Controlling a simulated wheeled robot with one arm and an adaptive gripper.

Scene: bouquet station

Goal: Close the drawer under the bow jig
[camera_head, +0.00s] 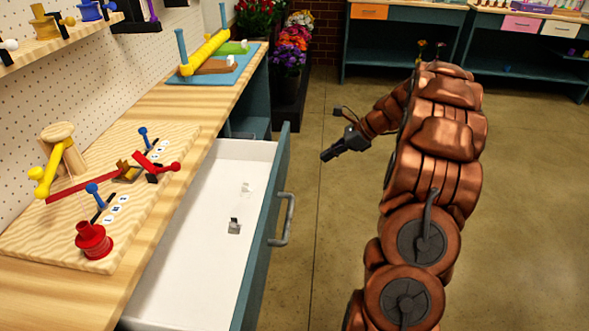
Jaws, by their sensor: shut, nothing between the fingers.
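The drawer (195,215) is pulled out from the workbench, with a white inside and a teal front (262,250). A grey bar handle (284,220) sits on the outer face of its front. A small grey and white item (234,226) and a paler one (246,188) lie in the drawer. The bow jig (110,195), a wooden board with red, blue and yellow parts, lies on the bench top above the drawer. My gripper (328,155) is shut and empty, to the right of the drawer front and apart from it, pointing left.
The wooden bench top (190,110) runs along the left, with a blue mat (222,68) holding a yellow roller further back. Flowers in a dark stand (290,75) are behind the bench end. Open concrete floor (335,240) lies right of the drawer. Other benches (400,40) stand at the back.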

